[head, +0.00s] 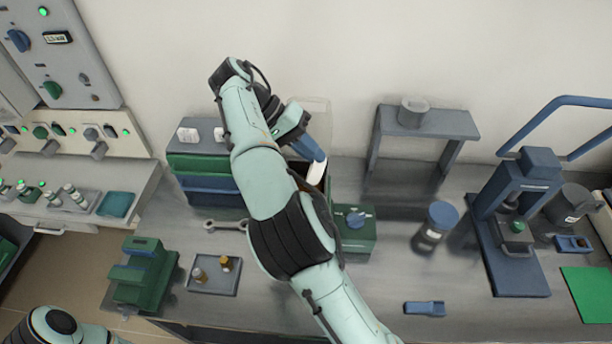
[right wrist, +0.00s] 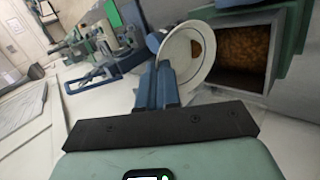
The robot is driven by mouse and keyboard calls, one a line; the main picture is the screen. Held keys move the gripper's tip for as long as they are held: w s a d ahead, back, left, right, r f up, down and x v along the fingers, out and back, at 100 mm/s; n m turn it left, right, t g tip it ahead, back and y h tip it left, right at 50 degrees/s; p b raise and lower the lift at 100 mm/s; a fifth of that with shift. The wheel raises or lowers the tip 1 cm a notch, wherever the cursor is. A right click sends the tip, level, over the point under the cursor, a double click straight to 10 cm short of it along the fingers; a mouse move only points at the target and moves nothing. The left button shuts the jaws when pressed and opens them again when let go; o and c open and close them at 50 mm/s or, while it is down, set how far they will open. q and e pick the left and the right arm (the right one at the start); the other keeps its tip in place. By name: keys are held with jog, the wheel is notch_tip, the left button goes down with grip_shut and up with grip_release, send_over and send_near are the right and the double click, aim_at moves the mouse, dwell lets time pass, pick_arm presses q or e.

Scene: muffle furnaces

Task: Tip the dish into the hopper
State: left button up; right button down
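My right gripper (head: 312,158) is shut on a white dish (head: 316,172), and its arm covers much of the work area. In the right wrist view the blue fingers (right wrist: 158,88) hold the dish (right wrist: 183,70) by its edge. The dish is steeply tilted, and a small brown patch shows inside it. Beside it is a square hopper opening (right wrist: 217,80) with brown granular matter in it. In the head view the hopper is mostly hidden behind my arm and gripper. My left gripper is not in view.
A green box with a blue knob (head: 355,217), a blue-lidded jar (head: 437,222) and a blue press (head: 520,220) stand to the right. A tray (head: 213,286) with small bottles and a wrench (head: 226,225) lie left. Bench space is clear around the small blue holder (head: 424,308).

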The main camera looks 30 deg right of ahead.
jog(key=shift+w, duration=0.3)
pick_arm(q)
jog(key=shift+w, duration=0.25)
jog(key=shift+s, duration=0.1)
pick_arm(e)
jog(key=shift+s+d, duration=0.1)
jog(key=shift+s, duration=0.05)
jog(key=shift+d+f, duration=0.1)
jog(key=shift+d, duration=0.1)
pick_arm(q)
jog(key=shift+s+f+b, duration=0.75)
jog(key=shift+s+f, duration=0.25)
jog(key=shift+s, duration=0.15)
pick_arm(e)
jog(key=d+t+y, duration=0.1)
jog(key=d+f+t+y, duration=0.1)
jog(key=d+y, duration=0.1)
jog(key=shift+s+d+t, duration=0.15)
jog(key=shift+d+t, duration=0.05)
jog(key=shift+t, duration=0.2)
